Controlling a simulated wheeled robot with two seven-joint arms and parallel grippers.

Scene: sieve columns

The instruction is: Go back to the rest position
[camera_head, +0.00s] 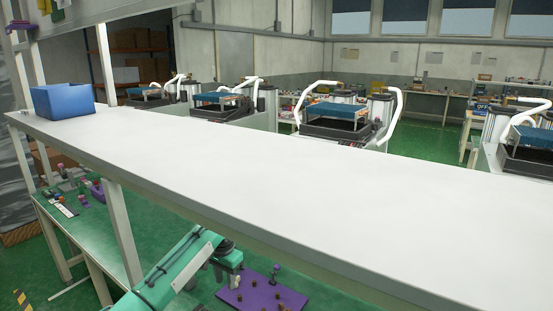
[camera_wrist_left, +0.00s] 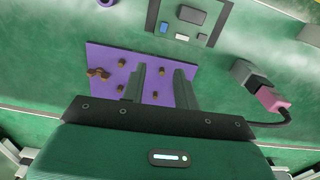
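My left arm comes in at the bottom of the head view, below the white shelf, and bends down at the wrist. My left gripper shows in the left wrist view (camera_wrist_left: 160,85), its two dark fingers apart with nothing between them. It points toward a purple board (camera_wrist_left: 105,66) with several brown pegs on the green table. This board also shows in the head view (camera_head: 262,295), right of my wrist. I cannot tell the gripper's height above the board. My right gripper is in neither view.
The long white shelf (camera_head: 270,180) crosses the head view and bears a blue bin (camera_head: 62,101) at its far left. The rest of its top is bare. A pink-ended dark part with a cable (camera_wrist_left: 268,98) lies right of the fingers. Sieve machines (camera_head: 340,120) stand behind.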

